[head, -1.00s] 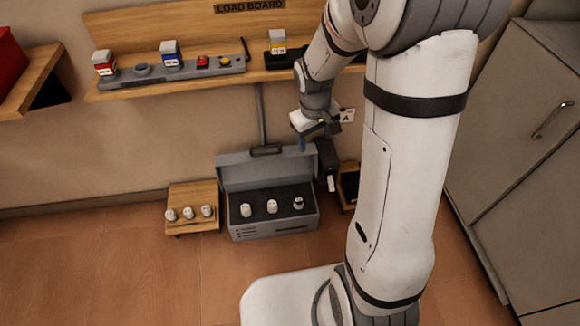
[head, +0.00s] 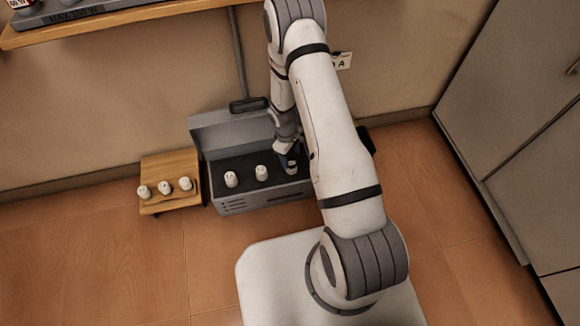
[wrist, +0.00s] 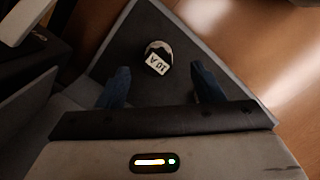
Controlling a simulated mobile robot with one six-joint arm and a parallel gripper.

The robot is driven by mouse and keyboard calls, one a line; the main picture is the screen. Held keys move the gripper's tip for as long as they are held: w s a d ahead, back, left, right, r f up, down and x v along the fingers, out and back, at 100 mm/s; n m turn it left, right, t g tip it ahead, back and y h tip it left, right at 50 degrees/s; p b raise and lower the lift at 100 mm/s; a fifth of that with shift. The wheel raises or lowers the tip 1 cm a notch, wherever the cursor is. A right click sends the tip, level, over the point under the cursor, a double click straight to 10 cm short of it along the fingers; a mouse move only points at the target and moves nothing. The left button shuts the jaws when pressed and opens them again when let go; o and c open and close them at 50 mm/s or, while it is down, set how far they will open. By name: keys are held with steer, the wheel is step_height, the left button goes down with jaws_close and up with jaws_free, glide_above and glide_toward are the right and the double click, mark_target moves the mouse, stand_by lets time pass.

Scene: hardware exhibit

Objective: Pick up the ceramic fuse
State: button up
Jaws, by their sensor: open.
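A white ceramic fuse (wrist: 158,57) with a dark "10 A" marking stands in the dark bed of the grey box (wrist: 222,62). In the wrist view it lies between and just beyond the two blue fingertips of my gripper (wrist: 161,82), which is open and touches nothing that I can see. In the head view my gripper (head: 288,158) reaches down into the right end of the open grey box (head: 245,205), over the fuse there (head: 292,169), which is partly hidden. Two more white fuses, the left one (head: 231,179) and the middle one (head: 262,173), stand in the box.
The box's raised lid (head: 225,131) is behind, by the wall. A shelf (head: 110,18) is above left. A cabinet (head: 520,110) stands at right; the floor in front is partly clear.

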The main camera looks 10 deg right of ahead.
mark_target(291, 163)
step_height(291, 163, down, 7)
steer(key=b, duration=0.3)
steer(key=shift+w+d+r, duration=0.1)
steer(key=shift+d+r, duration=0.05)
steer(key=shift+r, duration=0.05)
steer(key=c, duration=1.1)
